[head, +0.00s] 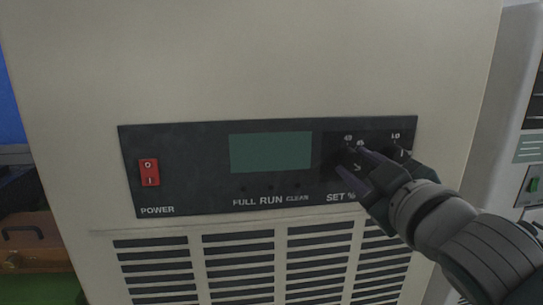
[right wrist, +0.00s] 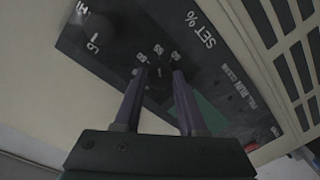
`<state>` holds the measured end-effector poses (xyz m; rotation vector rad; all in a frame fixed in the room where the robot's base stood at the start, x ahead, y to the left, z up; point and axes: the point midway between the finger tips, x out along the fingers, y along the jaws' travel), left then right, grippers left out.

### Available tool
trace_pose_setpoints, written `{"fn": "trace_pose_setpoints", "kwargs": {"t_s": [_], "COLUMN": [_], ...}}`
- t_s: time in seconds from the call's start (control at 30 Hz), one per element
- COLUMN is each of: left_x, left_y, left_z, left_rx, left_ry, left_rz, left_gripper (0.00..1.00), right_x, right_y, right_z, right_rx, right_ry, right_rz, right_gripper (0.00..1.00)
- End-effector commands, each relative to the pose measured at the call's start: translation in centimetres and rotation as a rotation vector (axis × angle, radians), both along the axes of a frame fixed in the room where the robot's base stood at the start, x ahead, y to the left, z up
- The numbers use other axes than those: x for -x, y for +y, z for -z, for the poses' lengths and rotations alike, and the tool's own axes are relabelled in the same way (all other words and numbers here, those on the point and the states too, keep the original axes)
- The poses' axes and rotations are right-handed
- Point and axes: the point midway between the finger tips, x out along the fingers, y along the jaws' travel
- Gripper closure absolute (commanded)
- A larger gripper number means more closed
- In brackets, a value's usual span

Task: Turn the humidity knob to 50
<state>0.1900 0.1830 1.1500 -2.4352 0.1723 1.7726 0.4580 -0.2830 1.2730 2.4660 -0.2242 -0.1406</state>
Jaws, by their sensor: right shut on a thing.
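The dark control panel (head: 222,204) on the beige cabinet has a "SET %" humidity dial at its right part. My right gripper (head: 362,164) reaches in from the lower right and covers most of that dial. In the right wrist view its two purple-grey fingers (right wrist: 159,76) stand on either side of the dark humidity knob (right wrist: 158,84), shut on it. Small white numbers ring the knob, partly hidden and too blurred to read surely. The knob's pointer cannot be made out. My left gripper is out of view.
A second dark knob (right wrist: 117,30) with "LO" and "HI" marks sits close beside the gripped one. A blank green display (head: 270,152) and a red power switch (head: 149,172) are to the left. Vent slots (head: 240,262) lie below the panel.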

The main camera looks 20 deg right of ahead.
Motion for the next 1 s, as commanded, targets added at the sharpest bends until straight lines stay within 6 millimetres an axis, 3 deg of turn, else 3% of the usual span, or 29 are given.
{"fn": "trace_pose_setpoints", "kwargs": {"t_s": [0.6, 1.0], "left_x": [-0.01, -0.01], "left_y": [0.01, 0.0], "left_z": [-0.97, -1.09], "left_rx": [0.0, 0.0], "left_ry": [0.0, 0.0], "left_rz": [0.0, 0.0], "left_gripper": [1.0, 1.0], "right_x": [-0.02, -0.03], "right_y": [0.03, 0.06], "right_z": [-0.15, -0.15], "right_rx": [0.516, 0.669], "right_ry": [0.125, 0.161], "right_rz": [-0.001, -0.001], "right_gripper": [1.0, 1.0]}}
